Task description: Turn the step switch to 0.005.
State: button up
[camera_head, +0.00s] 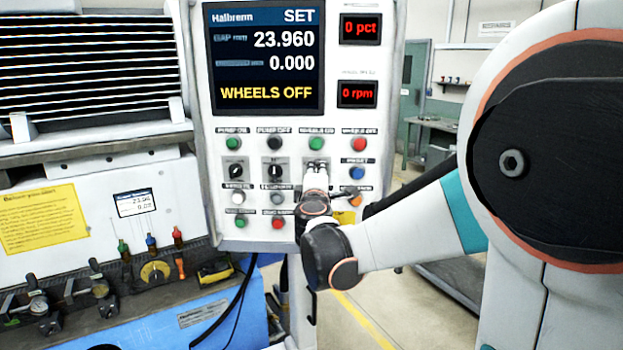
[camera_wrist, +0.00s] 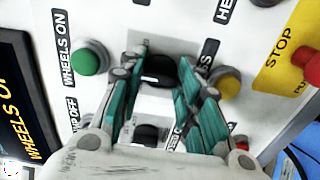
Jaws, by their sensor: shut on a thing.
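The control panel (camera_head: 225,120) shows a row of rotary switches under its top buttons. The left switch (camera_head: 235,170) and middle switch (camera_head: 275,170) are uncovered in the head view. My gripper (camera_head: 316,168) is at the third switch, below the green WHEELS ON button (camera_head: 316,144). In the wrist view my gripper (camera_wrist: 160,72) is shut on that switch's dark knob (camera_wrist: 158,68), one finger on each side. A second dark knob (camera_wrist: 147,135) lies between the lower finger parts, untouched as far as I see. The gripped switch's label, scale and pointer are hidden or unreadable.
The screen (camera_head: 265,55) reads SET, 23.960, 0.000 and WHEELS OFF. A red stop button (camera_wrist: 308,62) on a yellow plate is further right in the wrist view. The blue button (camera_head: 356,172) is right of my gripper.

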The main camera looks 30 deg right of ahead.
dwell(0.3)
jog(key=o, duration=1.1)
jog(key=v, duration=1.2)
jog(key=shift+s+f, duration=0.1)
jog(key=shift+s, duration=0.05)
